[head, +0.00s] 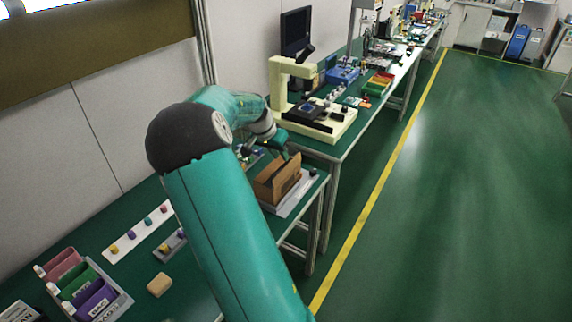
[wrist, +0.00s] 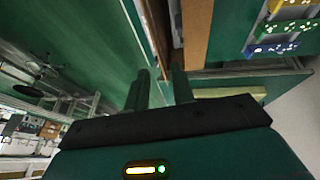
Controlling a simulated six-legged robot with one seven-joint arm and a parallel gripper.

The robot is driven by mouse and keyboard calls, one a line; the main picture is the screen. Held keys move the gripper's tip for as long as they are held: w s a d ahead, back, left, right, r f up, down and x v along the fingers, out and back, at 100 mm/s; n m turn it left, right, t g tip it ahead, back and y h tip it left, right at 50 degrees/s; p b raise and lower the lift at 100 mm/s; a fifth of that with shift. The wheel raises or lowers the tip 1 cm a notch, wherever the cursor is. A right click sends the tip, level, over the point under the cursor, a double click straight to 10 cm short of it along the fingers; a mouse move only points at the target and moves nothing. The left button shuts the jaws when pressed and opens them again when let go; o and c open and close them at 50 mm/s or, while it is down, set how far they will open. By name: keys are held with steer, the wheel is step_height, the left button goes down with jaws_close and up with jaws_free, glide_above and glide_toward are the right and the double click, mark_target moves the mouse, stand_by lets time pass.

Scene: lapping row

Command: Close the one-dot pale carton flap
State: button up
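The brown carton (head: 277,182) stands on the green bench, with cardboard panels standing up from it. I cannot make out a dot mark or tell which flap is the pale one. My gripper (head: 284,150) is just above and behind the carton in the head view, partly hidden by my arm. In the wrist view my gripper (wrist: 162,88) has its two fingers apart, with nothing clearly held between them. A brown carton panel (wrist: 197,32) lies just beyond the fingertips, with a dark gap beside it. I cannot tell whether a finger touches the carton.
A white plate (head: 292,198) lies under the carton. A cream microscope-like machine (head: 325,125) stands behind it. On the near bench are a rack of coloured holders (head: 85,285), a white strip with knobs (head: 138,232) and a tan block (head: 159,285). Floor to the right is clear.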

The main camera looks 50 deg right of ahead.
mark_target(288, 169)
steer(key=x, duration=0.6)
steer(key=shift+s+d, duration=0.1)
jaws_close()
